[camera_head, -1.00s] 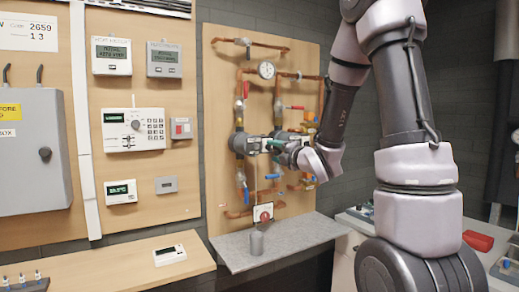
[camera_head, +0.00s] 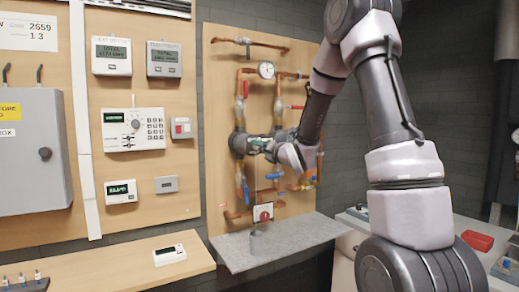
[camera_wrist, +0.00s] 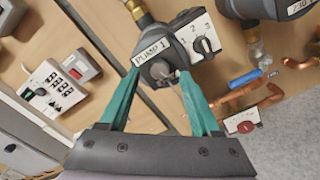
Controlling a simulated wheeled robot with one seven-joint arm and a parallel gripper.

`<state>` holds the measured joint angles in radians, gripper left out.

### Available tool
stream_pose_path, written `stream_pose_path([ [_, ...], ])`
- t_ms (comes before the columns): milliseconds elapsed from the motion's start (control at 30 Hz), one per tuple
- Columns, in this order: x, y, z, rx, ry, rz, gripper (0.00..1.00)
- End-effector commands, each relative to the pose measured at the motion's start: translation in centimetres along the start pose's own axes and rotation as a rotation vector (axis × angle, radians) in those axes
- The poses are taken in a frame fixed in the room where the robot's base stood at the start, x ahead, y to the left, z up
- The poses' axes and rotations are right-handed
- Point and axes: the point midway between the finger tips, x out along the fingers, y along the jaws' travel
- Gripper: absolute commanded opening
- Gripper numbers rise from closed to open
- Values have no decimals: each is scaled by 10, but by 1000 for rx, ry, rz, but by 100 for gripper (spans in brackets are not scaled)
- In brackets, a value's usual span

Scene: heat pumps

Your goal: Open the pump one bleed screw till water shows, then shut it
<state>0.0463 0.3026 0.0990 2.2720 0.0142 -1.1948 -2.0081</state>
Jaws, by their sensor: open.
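Pump one, a grey round body with a "PUMP 1" label (camera_wrist: 151,50), fills the upper middle of the wrist view. Its bleed screw (camera_wrist: 161,71) is at the centre of the pump face. My gripper (camera_wrist: 160,77) is open, with one teal finger on each side of the screw. The fingertips lie close to the pump face; I cannot tell whether they touch the screw. No water can be made out at the screw. In the head view, my gripper (camera_head: 266,146) is right at the pump (camera_head: 239,143) and partly covers it.
A dial marked with speeds (camera_wrist: 204,45) sits right beside the screw. A second pump (camera_wrist: 262,8) is at the upper right. A blue valve handle (camera_wrist: 245,78) and copper pipes lie below. A grey shelf (camera_head: 290,240) juts out under the pipe board.

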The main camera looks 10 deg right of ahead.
Motion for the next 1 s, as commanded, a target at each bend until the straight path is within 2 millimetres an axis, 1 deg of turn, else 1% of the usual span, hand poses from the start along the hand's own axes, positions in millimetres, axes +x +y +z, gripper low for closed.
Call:
stream_pose_path([
  [33, 5, 0, 0, 0, 0, 0, 64],
  [167, 12, 0, 0, 0, 0, 0, 64],
  [433, 14, 0, 0, 0, 0, 0, 64],
  [467, 14, 0, 0, 0, 0, 0, 57],
  [500, 14, 0, 0, 0, 0, 0, 41],
  [567, 14, 0, 0, 0, 0, 0, 18],
  [600, 14, 0, 0, 0, 0, 0, 3],
  [633, 14, 0, 0, 0, 0, 0, 0],
  [867, 13, 0, 0, 11, 0, 0, 0],
  [1000, 13, 0, 0, 47, 1, -1, 0],
])
